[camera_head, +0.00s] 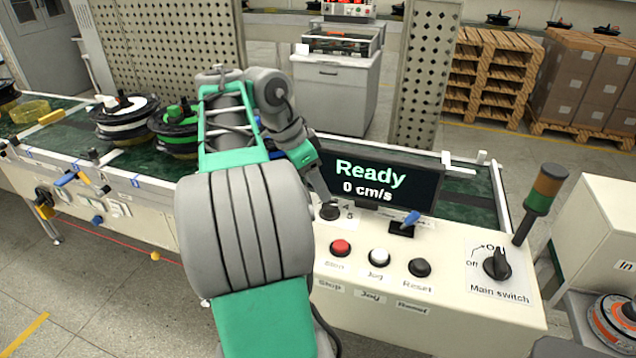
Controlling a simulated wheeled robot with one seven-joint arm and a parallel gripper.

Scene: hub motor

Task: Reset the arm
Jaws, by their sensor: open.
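My arm (245,230), grey and green, rises from the bottom centre and bends down to the right. My gripper (322,190) is small in view, just left of the display and above a black knob (330,212) on the control panel. Its jaws are open and I see nothing held between them. I cannot tell whether a fingertip touches the knob. The display (372,180) reads "Ready" and "0 cm/s".
The white control panel (450,318) carries a red button (341,247), a white Jog button (379,257), a black Reset button (419,267), a blue-handled lever (410,219) and the main switch (497,263). A signal tower (545,190) stands right. Reels (125,120) sit on the conveyor left.

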